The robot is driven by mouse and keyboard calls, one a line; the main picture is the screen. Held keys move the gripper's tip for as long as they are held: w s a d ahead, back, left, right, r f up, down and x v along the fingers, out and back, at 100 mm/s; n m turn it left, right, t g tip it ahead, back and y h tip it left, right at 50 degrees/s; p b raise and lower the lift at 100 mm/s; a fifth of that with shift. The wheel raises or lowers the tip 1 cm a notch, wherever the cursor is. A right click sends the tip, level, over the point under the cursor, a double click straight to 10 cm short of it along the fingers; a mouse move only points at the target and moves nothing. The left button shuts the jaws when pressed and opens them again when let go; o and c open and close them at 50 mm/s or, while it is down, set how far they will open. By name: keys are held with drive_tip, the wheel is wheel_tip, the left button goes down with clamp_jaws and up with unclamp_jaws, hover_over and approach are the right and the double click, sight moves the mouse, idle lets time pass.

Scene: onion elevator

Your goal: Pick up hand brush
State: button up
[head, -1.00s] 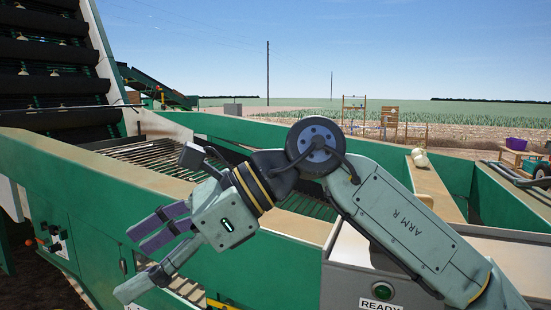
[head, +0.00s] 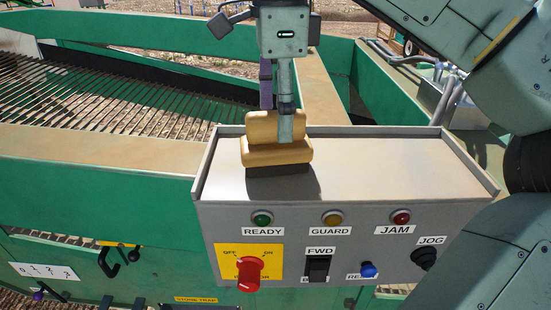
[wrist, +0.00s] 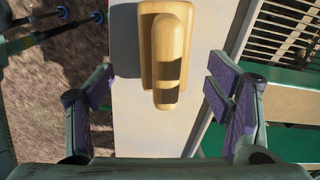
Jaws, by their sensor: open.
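The hand brush (head: 277,153) has a pale yellow wooden body and handle with dark bristles underneath. It rests on the left part of the grey control box's top tray (head: 390,165). In the wrist view the brush (wrist: 166,50) lies between and ahead of my fingers, its handle end towards me. My gripper (head: 276,122) points down over the brush, and one finger hides part of it in the head view. In the wrist view my gripper (wrist: 160,103) is open, with purple-padded fingers on either side and clear gaps to the brush.
The box front carries a red knob (head: 249,272), labelled lamps, a black switch (head: 317,268) and a blue button (head: 368,269). A low rim edges the tray. Green machine walls and a slatted conveyor (head: 110,95) lie left. The tray's right side is clear.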

sight(276, 133)
drive_tip(key=shift+w+a+f+b, duration=0.1)
drive_tip(key=shift+f+b, duration=0.5)
drive_tip(key=shift+f, duration=0.3)
drive_tip(key=shift+w+a+f, duration=0.1)
drive_tip(key=shift+w+f, duration=0.05)
drive_tip(key=shift+f, duration=1.8)
drive_tip(key=shift+c, duration=0.4)
drive_tip(key=c, duration=1.3)
drive_tip(key=shift+r+p, duration=0.6)
drive_tip(key=shift+r, duration=0.15)
wheel_tip(276, 133, up, 3)
drive_tip(key=p, duration=0.3)
drive_tip(key=shift+f, duration=0.1)
drive_tip(key=s, duration=1.6)
drive_tip(key=shift+d+r, duration=0.25)
drive_tip(key=shift+r, duration=0.1)
